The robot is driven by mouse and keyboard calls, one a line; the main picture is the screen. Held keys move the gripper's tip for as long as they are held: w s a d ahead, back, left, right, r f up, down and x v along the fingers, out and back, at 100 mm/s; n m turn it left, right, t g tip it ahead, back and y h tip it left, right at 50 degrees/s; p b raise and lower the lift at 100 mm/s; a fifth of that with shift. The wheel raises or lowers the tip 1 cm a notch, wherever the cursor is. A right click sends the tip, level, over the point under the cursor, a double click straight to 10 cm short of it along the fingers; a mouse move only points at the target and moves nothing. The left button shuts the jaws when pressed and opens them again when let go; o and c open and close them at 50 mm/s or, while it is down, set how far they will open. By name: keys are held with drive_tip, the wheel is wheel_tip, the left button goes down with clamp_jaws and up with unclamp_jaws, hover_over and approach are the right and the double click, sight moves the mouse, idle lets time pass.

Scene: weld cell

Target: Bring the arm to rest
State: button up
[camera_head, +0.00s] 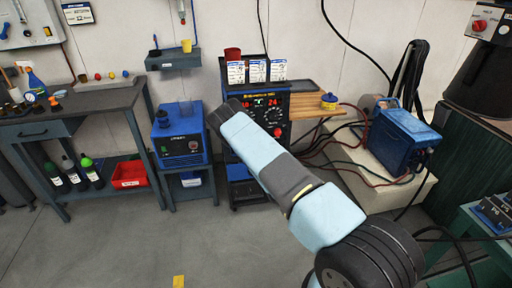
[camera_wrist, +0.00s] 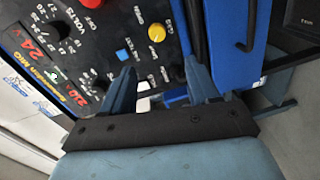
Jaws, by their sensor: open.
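My arm (camera_head: 262,152) reaches from the lower right toward the welding machine in the head view, light blue with dark bands. My gripper (camera_wrist: 162,85) shows in the wrist view with its two blue fingers apart and nothing between them. The fingers point at the black front panel of the blue welding machine (camera_head: 278,106). That panel has red digits, several knobs and a yellow knob (camera_wrist: 156,31). I cannot tell how far the fingertips are from the panel. In the head view my arm hides the fingers and part of the machine's front.
A workbench (camera_head: 95,98) with bottles and a red bin (camera_head: 129,174) stands at left. A smaller blue unit (camera_head: 180,135) stands beside the machine. A wooden shelf (camera_head: 312,104) and a blue box (camera_head: 398,135) with cables are at right.

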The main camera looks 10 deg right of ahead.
wheel_tip(320, 180, up, 32)
drive_tip(key=d+m+g+h, duration=0.15)
drive_tip(key=m+g, duration=0.35)
drive_tip(key=m, duration=0.6)
drive_tip(key=s+a+r+m+g+y, duration=0.1)
drive_tip(key=s+r+m+g, duration=0.2)
drive_tip(key=s+r, duration=1.3)
drive_tip(key=s+r+g, duration=0.1)
drive_tip(key=s+r, duration=0.2)
drive_tip(key=s, duration=0.8)
drive_tip(key=s+a+r+m+g, duration=0.1)
drive_tip(key=s+r, duration=0.2)
drive_tip(key=s, duration=0.8)
drive_tip(key=s+r+m+g, duration=0.1)
drive_tip(key=s+r, duration=0.2)
drive_tip(key=s, duration=0.9)
drive_tip(key=shift+a+r, duration=0.15)
drive_tip(key=shift+r, duration=0.05)
drive_tip(key=shift+o, duration=0.4)
drive_tip(key=shift+y, duration=0.25)
